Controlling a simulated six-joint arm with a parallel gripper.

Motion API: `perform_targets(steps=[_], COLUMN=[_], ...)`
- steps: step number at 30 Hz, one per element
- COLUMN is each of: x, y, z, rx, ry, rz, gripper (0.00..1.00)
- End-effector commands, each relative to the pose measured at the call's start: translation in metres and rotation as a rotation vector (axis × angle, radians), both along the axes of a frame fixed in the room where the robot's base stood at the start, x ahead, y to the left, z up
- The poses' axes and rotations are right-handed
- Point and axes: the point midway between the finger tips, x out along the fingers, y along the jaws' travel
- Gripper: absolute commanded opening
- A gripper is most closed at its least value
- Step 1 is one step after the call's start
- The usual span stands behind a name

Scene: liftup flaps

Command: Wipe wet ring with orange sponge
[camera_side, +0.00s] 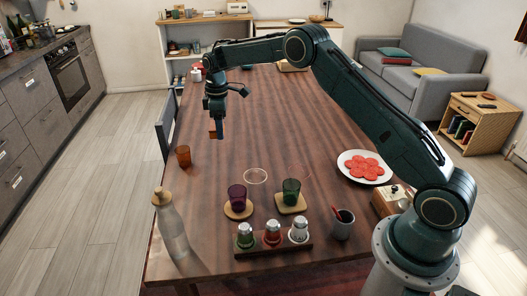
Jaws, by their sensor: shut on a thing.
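The wet ring (256,176) is a pale round mark on the wooden table, near the middle, behind the purple glass and the green glass. My gripper (216,122) points down above the table's left side, to the left of and beyond the ring. It is shut on the orange sponge (216,130), a small orange-brown block at its tips. The sponge is apart from the ring. Whether it touches the table cannot be told from this view.
An amber glass (183,156) stands near the left edge. A purple glass (237,196) and a green glass (291,190) stand on coasters. A bottle (172,232), a spice rack (272,246), a mug (342,225) and a plate of red slices (364,167) stand around. The far table is mostly clear.

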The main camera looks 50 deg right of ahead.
Motion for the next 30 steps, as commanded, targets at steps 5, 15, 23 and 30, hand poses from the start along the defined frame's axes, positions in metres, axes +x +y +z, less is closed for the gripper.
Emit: perform_targets(steps=[5, 15, 23, 30], x=[-0.021, -0.067, -0.107, -0.130], y=[-0.010, -0.025, -0.031, -0.034], z=[-0.019, -0.054, -0.075, -0.085], rx=[0.000, 0.001, 0.001, 0.000], ry=[0.003, 0.002, 0.002, 0.000], rz=[0.000, -0.001, 0.000, 0.000], gripper=[0.45, 0.45, 0.45, 0.45])
